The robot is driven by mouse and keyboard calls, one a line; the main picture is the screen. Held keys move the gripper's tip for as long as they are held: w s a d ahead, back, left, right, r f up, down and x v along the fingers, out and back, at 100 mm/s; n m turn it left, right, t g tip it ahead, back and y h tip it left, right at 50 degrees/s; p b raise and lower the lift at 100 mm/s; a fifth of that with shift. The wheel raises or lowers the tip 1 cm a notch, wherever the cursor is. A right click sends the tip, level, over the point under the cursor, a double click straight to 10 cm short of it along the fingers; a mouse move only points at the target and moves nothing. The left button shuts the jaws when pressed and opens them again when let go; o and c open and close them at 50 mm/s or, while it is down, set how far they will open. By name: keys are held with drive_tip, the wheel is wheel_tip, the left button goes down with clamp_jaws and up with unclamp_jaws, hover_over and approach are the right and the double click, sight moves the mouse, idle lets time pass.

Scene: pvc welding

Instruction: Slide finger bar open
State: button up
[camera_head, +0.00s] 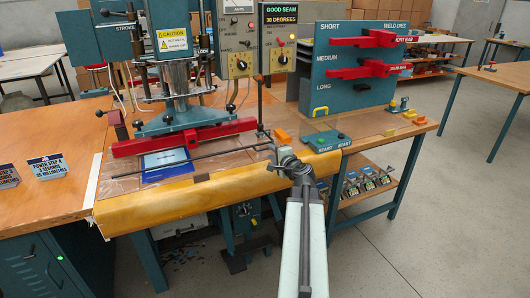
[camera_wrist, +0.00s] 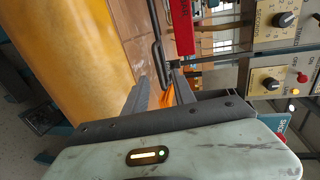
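The finger bar (camera_head: 200,160) is a thin dark rod lying across the front of the welding machine, in front of the red bar (camera_head: 185,137). Its right end reaches my gripper (camera_head: 272,143). I cannot tell whether either finger touches the bar. A blue sheet (camera_head: 165,158) lies under the bar on the clear film.
The bench's rounded yellow front edge (camera_head: 225,187) lies below the bar. Control boxes (camera_head: 240,58) stand behind. The weld-dies rack (camera_head: 360,65) is further right.

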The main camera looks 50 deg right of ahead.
drive_tip(key=b+x, duration=0.1)
drive_tip(key=x, duration=0.5)
drive_tip(key=shift+w+d+f, duration=0.1)
drive_tip(key=shift+w, duration=0.1)
clamp_jaws()
idle(1.1)
